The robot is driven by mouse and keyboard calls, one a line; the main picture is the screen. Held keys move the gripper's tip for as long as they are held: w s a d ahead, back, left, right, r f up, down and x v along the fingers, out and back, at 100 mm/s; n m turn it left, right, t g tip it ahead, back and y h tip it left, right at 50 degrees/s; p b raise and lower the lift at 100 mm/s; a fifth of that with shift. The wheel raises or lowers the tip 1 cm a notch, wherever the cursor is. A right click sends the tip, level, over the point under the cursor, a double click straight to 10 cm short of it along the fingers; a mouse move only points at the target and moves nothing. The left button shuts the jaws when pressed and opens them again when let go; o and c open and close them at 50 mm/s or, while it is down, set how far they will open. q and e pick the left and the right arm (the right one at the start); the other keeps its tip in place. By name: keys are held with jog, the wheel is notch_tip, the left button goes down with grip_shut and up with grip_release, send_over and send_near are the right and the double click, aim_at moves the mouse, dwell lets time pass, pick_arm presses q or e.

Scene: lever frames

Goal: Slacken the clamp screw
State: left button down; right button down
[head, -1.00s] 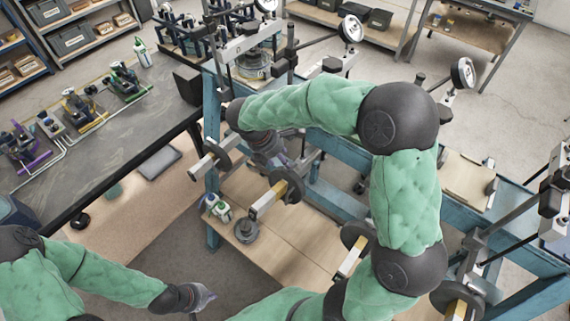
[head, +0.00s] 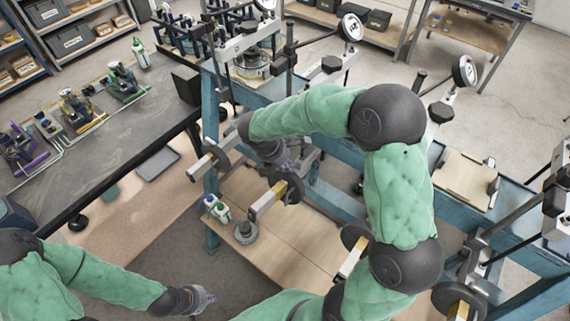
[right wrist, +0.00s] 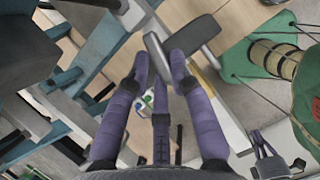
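My right gripper (head: 299,163) is at the blue frame in the head view, partly hidden by its wrist and the frame parts. In the right wrist view its purple fingers (right wrist: 160,66) reach forward on both sides of a short grey bar (right wrist: 156,58). The bar may be the clamp screw's handle; I cannot tell for sure. A wider dark grey piece (right wrist: 194,40) lies just beyond it. Whether the fingertips press on the bar is unclear. My left gripper (head: 203,299) is low at the bottom of the head view, away from the frame; its finger opening is too small to tell.
Blue frames (head: 345,203) carry beams with black discs (head: 287,186) and round dials (head: 351,27) close to my right arm. Small bottles (head: 217,209) and a grey weight (head: 245,231) stand on the lower wooden shelf. A dark bench (head: 95,150) with small fixtures is at left.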

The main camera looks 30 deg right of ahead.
jog(key=shift+s+r+n+t+p, duration=0.15)
jog(key=shift+n+t+p, duration=0.3)
jog(key=shift+n, duration=0.35)
jog(key=shift+n+t+y, duration=0.3)
jog(key=shift+n+t, duration=0.05)
jog(key=shift+n, duration=0.15)
jog(key=c, duration=1.1)
grip_release()
jog(key=v, duration=1.1)
jog(key=shift+a+r, duration=0.25)
jog(key=shift+r, duration=0.1)
jog(key=shift+s, duration=0.15)
